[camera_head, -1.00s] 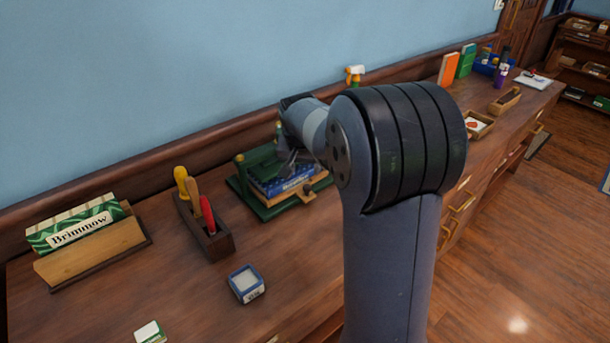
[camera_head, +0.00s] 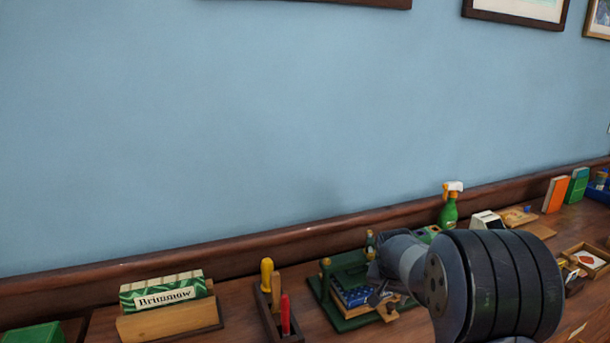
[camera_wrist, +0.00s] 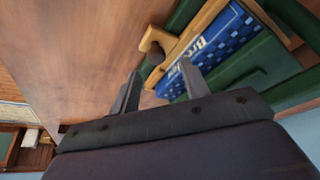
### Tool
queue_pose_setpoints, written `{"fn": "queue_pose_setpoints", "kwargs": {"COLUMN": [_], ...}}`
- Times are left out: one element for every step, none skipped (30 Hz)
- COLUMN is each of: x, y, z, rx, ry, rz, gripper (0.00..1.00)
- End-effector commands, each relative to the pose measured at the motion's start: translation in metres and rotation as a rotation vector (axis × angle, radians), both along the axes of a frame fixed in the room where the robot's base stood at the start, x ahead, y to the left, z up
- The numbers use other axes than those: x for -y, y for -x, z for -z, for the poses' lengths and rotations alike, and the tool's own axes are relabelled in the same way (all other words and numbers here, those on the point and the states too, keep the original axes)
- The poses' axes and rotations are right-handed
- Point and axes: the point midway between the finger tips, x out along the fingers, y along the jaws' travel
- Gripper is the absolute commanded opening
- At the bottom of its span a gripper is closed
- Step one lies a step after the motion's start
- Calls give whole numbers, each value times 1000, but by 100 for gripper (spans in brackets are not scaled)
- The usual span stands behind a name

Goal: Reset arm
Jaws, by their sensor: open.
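My gripper (camera_wrist: 160,88) is open in the wrist view, its two fingers apart with nothing held between them. It is over the front edge of a green tray (camera_wrist: 262,62) that holds a blue checked box (camera_wrist: 215,45) and a wooden piece with a round knob (camera_wrist: 155,47). In the head view the arm's thick black joint covers the lower right, and the gripper is small and partly hidden beside the green tray (camera_head: 344,325). The blue box (camera_head: 355,296) shows there too.
A wooden holder with a Brimmow box (camera_head: 165,298) stands left. A narrow tool box (camera_head: 277,325) with red and yellow handles stands beside the tray. A green spray bottle (camera_head: 448,211), an orange book (camera_head: 554,194) and a wooden tray (camera_head: 590,262) are to the right. A blue wall is behind.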

Motion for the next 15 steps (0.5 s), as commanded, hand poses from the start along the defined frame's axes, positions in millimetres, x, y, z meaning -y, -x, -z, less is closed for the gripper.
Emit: {"fn": "queue_pose_setpoints", "kwargs": {"x": [2,3,4,5,6,6,7,7,8,9,9,9,9,9,9], "y": [-3,-5,-7,-8,-10,-12,-13,-14,-11,-10,-9,-8,-8,-7,-7], "z": [11,15,21,25,29,34,37,40,37,37,37,37,37,37,37], "rx": [-5,-4,-4,-4,-3,-3,-3,-3,-1,0,0,0,0,0,0], "ry": [0,0,0,0,0,-1,-1,-1,0,-1,-1,-1,-1,0,0], "rz": [1,2,2,2,2,1,1,1,2,2,2,2,2,1,1], "gripper": [44,44,44,44,44,44,44,44,44,44,44,44,44,44,44]}}
